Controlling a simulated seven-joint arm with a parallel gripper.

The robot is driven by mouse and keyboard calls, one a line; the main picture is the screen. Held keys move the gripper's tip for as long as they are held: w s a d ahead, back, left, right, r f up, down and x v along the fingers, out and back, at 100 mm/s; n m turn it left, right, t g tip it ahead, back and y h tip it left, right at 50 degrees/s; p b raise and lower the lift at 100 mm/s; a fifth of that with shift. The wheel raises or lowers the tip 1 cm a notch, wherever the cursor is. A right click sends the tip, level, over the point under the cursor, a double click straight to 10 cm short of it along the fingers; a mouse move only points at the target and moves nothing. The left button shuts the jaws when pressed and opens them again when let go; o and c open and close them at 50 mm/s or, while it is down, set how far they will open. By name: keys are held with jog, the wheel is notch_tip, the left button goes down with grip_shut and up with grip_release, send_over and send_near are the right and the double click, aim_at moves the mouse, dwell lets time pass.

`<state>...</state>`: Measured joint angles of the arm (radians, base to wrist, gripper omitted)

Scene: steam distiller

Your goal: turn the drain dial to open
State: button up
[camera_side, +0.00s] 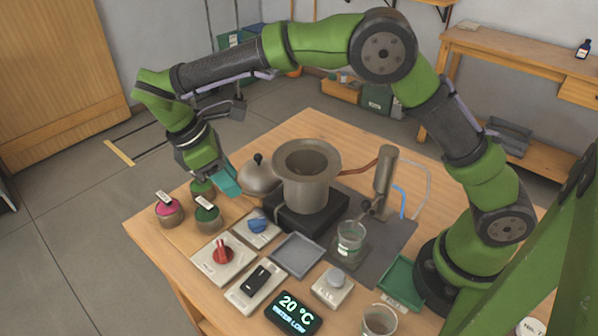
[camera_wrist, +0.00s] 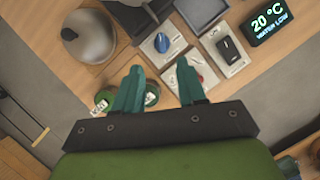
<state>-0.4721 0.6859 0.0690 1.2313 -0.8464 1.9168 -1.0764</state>
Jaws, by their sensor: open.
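A blue dial (camera_side: 257,224) sits on a pale square plate near the middle of the table's front-left part. A red dial (camera_side: 221,252) on a larger plate is in front of it. I cannot tell from any lettering which one is the drain dial. My gripper (camera_side: 226,180), with teal fingers, is open and empty above the table's left side, behind and left of both dials. In the wrist view, the blue dial (camera_wrist: 162,43) shows beyond the gap between my fingertips (camera_wrist: 159,68). The red dial is mostly hidden there behind my right-hand finger.
A metal pot (camera_side: 304,190) stands on a black base, with a domed lid (camera_side: 261,176) beside it. Several small jars (camera_side: 169,212) stand at the left. A black switch (camera_side: 257,279), a glass beaker (camera_side: 351,238) and a display (camera_side: 293,312) reading "20 °C WATER LOW" are nearby.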

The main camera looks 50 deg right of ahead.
jog(key=shift+v, duration=1.95)
